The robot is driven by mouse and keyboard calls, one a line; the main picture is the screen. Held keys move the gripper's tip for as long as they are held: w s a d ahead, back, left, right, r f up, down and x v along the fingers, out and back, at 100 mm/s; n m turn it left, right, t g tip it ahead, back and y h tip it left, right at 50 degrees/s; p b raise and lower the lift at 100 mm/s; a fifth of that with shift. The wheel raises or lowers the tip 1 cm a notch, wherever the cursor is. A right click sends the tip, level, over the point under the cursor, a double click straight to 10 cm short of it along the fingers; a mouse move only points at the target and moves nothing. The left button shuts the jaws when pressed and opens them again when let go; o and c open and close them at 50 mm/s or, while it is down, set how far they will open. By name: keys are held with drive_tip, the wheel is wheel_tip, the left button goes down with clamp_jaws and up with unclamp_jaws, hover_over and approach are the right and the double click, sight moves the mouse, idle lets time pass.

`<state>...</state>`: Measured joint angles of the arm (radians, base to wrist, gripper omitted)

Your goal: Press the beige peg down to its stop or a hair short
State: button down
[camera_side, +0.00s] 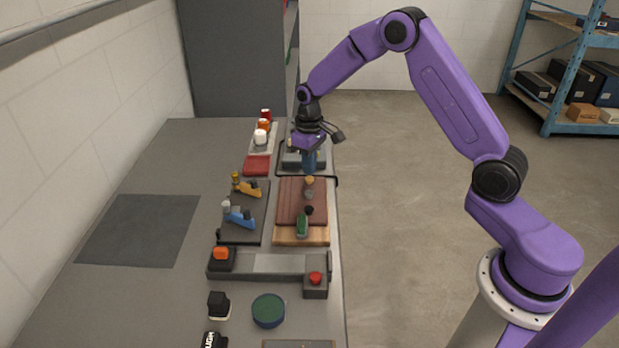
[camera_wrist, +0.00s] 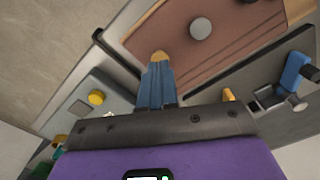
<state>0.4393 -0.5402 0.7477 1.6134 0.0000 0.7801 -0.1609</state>
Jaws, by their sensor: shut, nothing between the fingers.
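The beige peg (camera_side: 309,181) stands at the far end of a row on a red-brown board (camera_side: 288,205). In the wrist view its top (camera_wrist: 159,56) shows just beyond my fingertips. My gripper (camera_side: 309,171) points down right over the peg with its blue fingers shut and empty; the fingers also show in the wrist view (camera_wrist: 158,70). I cannot tell whether the tips touch the peg, and its lower part is hidden. A grey peg (camera_side: 308,194) stands nearer the camera, also seen in the wrist view (camera_wrist: 200,28), then a black peg (camera_side: 309,210).
A green-topped object (camera_side: 302,227) lies at the board's near end. An orange clamp (camera_side: 247,188) and a blue clamp (camera_side: 240,216) stand to the left. A grey fixture (camera_side: 290,160) is behind my gripper. A red button box (camera_side: 315,285) is nearer.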

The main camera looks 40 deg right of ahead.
sight(309, 177)
drive_tip(key=shift+f, duration=1.25)
idle(0.4)
drive_tip(key=shift+r, duration=3.55)
